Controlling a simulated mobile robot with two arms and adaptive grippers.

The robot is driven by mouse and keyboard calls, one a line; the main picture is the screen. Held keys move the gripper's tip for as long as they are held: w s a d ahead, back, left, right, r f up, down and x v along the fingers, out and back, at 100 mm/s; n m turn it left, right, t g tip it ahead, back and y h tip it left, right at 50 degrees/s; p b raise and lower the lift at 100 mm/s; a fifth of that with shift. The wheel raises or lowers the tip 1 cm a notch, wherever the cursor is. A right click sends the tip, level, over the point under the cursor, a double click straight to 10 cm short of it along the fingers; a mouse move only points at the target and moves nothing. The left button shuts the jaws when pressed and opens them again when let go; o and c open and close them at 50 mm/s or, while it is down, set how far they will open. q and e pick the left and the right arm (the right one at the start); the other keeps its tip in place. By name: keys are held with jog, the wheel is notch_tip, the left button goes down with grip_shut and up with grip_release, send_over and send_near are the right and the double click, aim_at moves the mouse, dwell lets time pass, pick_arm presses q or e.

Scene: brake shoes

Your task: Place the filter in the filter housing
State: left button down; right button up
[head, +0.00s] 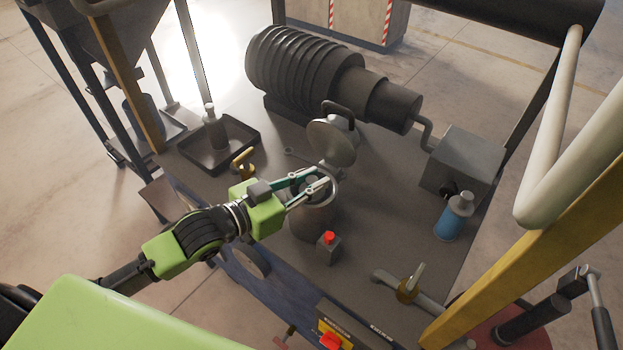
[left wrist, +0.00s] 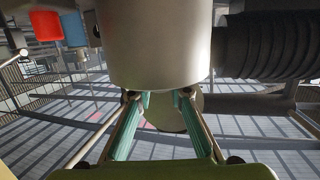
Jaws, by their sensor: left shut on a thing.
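The filter housing (head: 313,222) is a grey upright cylinder on the dark bench. Its round lid (head: 332,142), with a dark handle, stands open at the back of the rim. My left gripper (head: 317,183) reaches in from the left, with its fingertips at the housing's mouth. It is shut on the filter, which is mostly hidden by the fingers and rim; its depth in the housing cannot be told. My right gripper is not in view.
A small box with a red button (head: 329,238) stands just in front of the housing. A ribbed black cylinder (head: 290,65) lies behind. A blue bottle (head: 452,218) and grey box (head: 460,162) are at right. A tray with a bottle (head: 213,135) is at left.

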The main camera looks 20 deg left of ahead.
pick_arm(q)
jog(key=c, duration=1.9)
grip_release()
jog(key=shift+f, duration=0.1)
jog(key=shift+s+a, duration=0.1)
jog(key=b+v, duration=0.1)
jog(key=v, duration=1)
jog(key=shift+s+a+r, duration=0.15)
jog(key=shift+s+r, duration=0.15)
